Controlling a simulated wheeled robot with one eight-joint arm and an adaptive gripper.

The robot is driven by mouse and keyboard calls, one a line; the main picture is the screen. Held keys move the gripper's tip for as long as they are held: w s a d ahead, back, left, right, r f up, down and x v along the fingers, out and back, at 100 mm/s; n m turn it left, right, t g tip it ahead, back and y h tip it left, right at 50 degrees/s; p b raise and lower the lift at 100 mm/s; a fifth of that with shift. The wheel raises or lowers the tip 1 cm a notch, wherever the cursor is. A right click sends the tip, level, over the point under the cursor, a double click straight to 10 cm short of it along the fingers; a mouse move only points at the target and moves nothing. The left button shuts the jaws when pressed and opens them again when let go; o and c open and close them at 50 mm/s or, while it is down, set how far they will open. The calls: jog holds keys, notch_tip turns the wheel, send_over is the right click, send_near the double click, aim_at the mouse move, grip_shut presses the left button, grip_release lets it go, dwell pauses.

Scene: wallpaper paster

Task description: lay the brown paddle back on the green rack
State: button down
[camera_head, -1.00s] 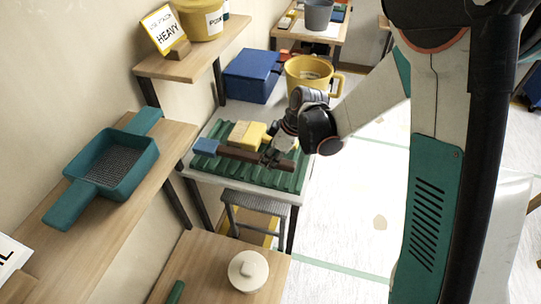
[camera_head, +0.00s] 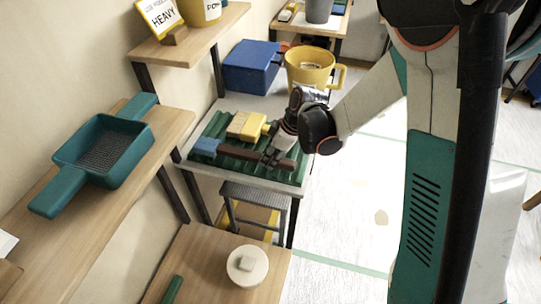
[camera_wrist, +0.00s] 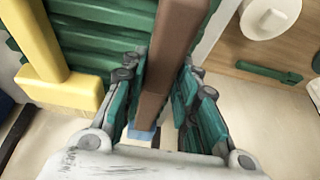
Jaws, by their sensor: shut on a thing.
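The brown paddle (camera_head: 235,153) is a long brown bar with a blue end (camera_head: 206,146) at the left. It lies across the green ridged rack (camera_head: 230,174) on the white table, over its front half. I cannot tell whether it touches the ridges. My gripper (camera_head: 272,158) is shut on the brown bar near its right part. In the wrist view the fingers (camera_wrist: 150,100) stand on both sides of the brown bar (camera_wrist: 172,45), and a bit of blue shows below it. The rack (camera_wrist: 85,40) shows behind.
A yellow brush (camera_head: 246,125) lies on the rack just behind the paddle. A blue box (camera_head: 250,66) and a yellow mug (camera_head: 308,70) stand behind the rack. A grey stool (camera_head: 255,196) is below the table's front edge. A teal sieve (camera_head: 105,150) lies on the left shelf.

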jog(key=shift+f+b, duration=0.55)
jog(key=shift+f, duration=0.15)
jog(key=c, duration=1.2)
grip_release()
jog(key=shift+r, duration=0.1)
jog(key=v, duration=1.2)
